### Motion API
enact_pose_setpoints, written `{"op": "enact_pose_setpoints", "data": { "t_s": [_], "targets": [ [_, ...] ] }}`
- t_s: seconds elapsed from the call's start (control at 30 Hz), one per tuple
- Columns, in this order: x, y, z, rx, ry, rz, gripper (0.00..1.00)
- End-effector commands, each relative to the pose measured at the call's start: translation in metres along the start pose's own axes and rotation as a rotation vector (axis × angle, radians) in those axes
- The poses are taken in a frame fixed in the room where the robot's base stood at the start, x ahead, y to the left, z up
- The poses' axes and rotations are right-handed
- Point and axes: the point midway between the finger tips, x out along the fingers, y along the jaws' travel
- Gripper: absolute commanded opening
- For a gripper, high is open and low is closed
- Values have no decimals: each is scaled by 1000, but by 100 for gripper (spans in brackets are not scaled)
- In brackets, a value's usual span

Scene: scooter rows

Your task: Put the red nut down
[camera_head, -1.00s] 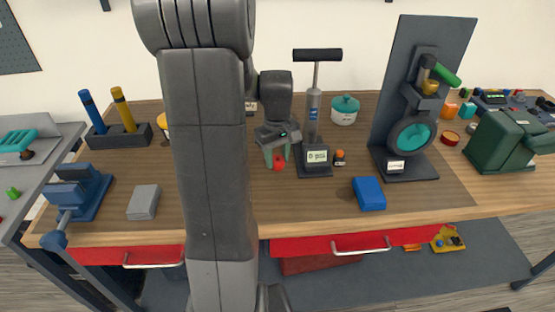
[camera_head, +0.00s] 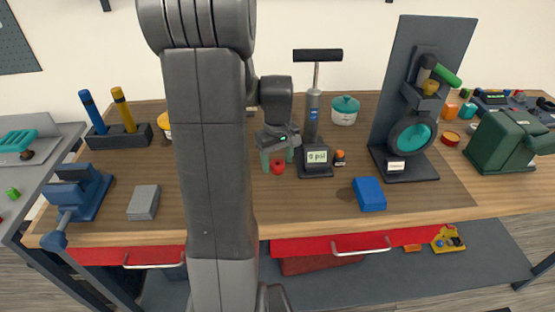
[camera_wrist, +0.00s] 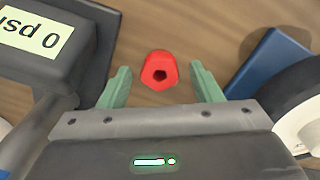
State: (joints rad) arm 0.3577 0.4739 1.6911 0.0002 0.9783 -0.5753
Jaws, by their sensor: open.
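The red nut (camera_wrist: 159,69) sits on the wooden bench top in the wrist view, its dark hole facing up. It also shows in the head view (camera_head: 278,167), just left of the pump's base. My gripper (camera_wrist: 161,88) is open, with one green finger on each side of the nut and a visible gap between each finger and the nut. In the head view my gripper (camera_head: 278,160) is low over the bench, right beside the pump. My arm hides part of the bench to its left.
A blue box (camera_head: 369,194) and a grey block (camera_head: 144,202) lie nearer the front edge. A small orange-and-black item (camera_head: 340,158) stands right of the pump. Bench front is mostly clear.

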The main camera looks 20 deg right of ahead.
Motion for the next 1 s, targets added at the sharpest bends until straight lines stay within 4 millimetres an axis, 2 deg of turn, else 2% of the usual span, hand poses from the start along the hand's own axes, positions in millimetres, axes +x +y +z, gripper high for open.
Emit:
{"op": "enact_pose_setpoints", "data": {
  "t_s": [0.4, 0.53, 0.7, 1.0],
  "targets": [
    [-84, 1, -1, 0, 6, 4, 58],
    [-104, 0, -1, 0, 4, 2, 58],
    [-118, 0, 0, 0, 3, 2, 58],
    [-119, 0, 0, 0, 1, 1, 58]
  ]
}}
